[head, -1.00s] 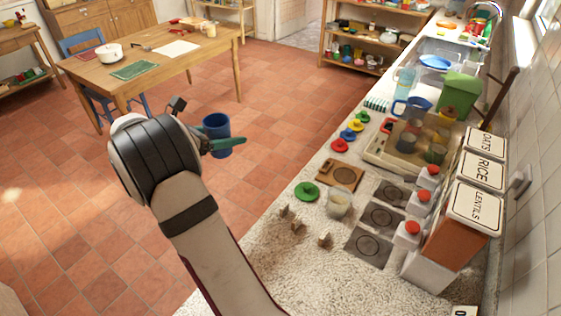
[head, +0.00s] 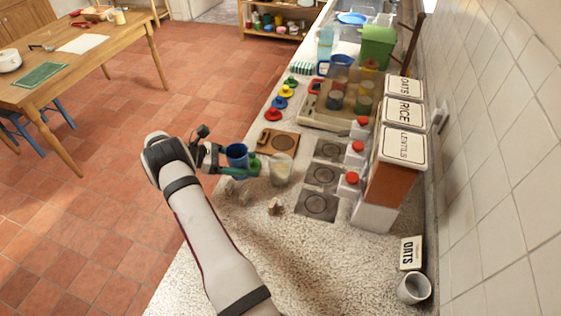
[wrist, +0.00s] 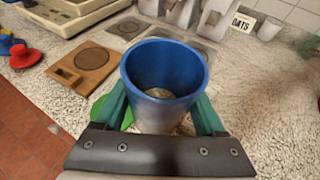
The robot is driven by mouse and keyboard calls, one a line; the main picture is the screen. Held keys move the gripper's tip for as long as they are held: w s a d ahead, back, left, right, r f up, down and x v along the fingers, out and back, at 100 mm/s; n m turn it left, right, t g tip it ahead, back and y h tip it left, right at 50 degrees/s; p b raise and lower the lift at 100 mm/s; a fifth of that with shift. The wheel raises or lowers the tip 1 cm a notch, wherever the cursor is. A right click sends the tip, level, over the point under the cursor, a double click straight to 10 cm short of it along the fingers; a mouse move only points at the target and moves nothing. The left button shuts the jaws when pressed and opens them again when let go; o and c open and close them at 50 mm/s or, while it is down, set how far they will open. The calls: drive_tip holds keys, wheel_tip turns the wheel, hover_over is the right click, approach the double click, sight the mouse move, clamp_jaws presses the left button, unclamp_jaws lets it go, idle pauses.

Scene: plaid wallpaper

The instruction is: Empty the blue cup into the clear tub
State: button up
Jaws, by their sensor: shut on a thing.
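The blue cup (head: 236,155) is held by my gripper (head: 238,168) near the counter's front edge, left of the clear tub. In the wrist view the cup (wrist: 138,72) stands roughly upright between the green fingers (wrist: 163,105), which are shut on its sides. Something pale shows low inside it, but I cannot tell what it is. The clear tub (head: 281,169) stands on the counter with pale contents at its bottom. A gap shows between cup and tub in the head view. I cannot make out the tub in the wrist view.
A green lid (head: 254,164) lies beside the tub, partly hidden. A wooden board (head: 278,141) is behind it and dark square plates (head: 318,205) are to its right. Small pale pieces (head: 275,207) lie in front. Labelled bins (head: 402,143) stand along the wall.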

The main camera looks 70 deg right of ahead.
drive_tip(key=shift+s+d+t, duration=0.1)
drive_tip(key=shift+t, duration=0.2)
drive_tip(key=t+y, duration=0.1)
drive_tip(key=s+d+f+t+y, duration=0.1)
drive_tip(key=t, duration=0.1)
drive_tip(key=s+f+t, duration=0.1)
drive_tip(key=shift+d+t+y, duration=0.15)
drive_tip(key=shift+t+y, duration=0.15)
drive_tip(key=shift+y, duration=0.1)
drive_tip(key=r+t+y, duration=0.1)
drive_tip(key=t, duration=0.1)
drive_tip(key=t+y, duration=0.1)
drive_tip(key=t, duration=0.1)
drive_tip(key=shift+s+d+r+n+y, duration=0.1)
drive_tip(key=shift+s+r+n+y, duration=0.1)
drive_tip(key=shift+r+n+y, duration=0.15)
drive_tip(key=shift+w+f+t+y, duration=0.15)
drive_tip(key=shift+f+t+y, duration=0.3)
drive_tip(key=shift+t, duration=0.35)
drive_tip(key=shift+r, duration=0.15)
drive_tip(key=shift+w+r+t+y, duration=0.1)
drive_tip(key=shift+r+t+y, duration=0.25)
drive_tip(key=shift+t, duration=0.35)
